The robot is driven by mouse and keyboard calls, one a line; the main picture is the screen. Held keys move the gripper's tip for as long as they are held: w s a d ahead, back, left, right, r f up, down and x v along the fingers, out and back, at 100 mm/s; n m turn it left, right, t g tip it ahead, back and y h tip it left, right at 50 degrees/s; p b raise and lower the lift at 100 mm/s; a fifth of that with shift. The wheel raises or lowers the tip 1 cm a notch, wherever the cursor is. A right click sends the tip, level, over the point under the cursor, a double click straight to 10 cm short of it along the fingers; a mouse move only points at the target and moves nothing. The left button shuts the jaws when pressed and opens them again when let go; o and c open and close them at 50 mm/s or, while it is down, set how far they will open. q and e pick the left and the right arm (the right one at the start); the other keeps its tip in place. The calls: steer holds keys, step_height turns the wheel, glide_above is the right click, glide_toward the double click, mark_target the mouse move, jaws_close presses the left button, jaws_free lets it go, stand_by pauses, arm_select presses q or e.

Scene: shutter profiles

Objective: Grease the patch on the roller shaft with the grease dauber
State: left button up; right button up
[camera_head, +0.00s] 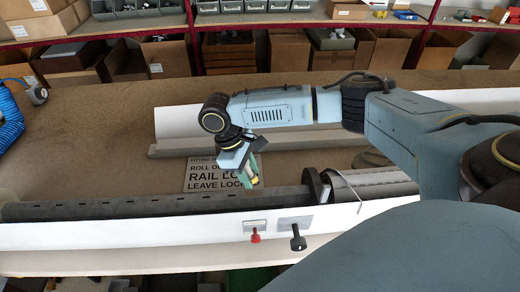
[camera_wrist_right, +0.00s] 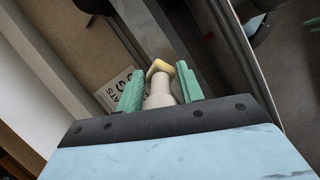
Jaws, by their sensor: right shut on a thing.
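The roller shaft (camera_head: 120,207) is a long dark grey tube with a row of slots, lying across the bench in the head view. I cannot make out the patch on it. My right gripper (camera_head: 250,175) points down over the bench, just behind the shaft near its right part. Its green fingers are shut on the grease dauber (camera_wrist_right: 159,95), which has a pale cream handle and a yellowish tip. In the right wrist view the tip stands out beyond the fingers, and I see no contact with the shaft. My left gripper is not in view.
A printed sign (camera_head: 212,175) lies on the brown bench behind the shaft. A white profile (camera_head: 180,235) runs along the front, with a red knob (camera_head: 255,237) and a black knob (camera_head: 298,243). A dark round flange (camera_head: 315,186) stands at the right. Blue hose (camera_head: 10,120) lies far left.

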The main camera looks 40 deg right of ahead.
mark_target(248, 164)
steer(key=shift+r+p, duration=0.75)
steer(key=shift+r, duration=0.05)
steer(key=shift+r+p, duration=0.85)
steer(key=shift+p, duration=0.25)
steer(key=shift+w+r+p, duration=0.1)
steer(key=shift+r+p, duration=0.3)
steer(key=shift+r, duration=0.6)
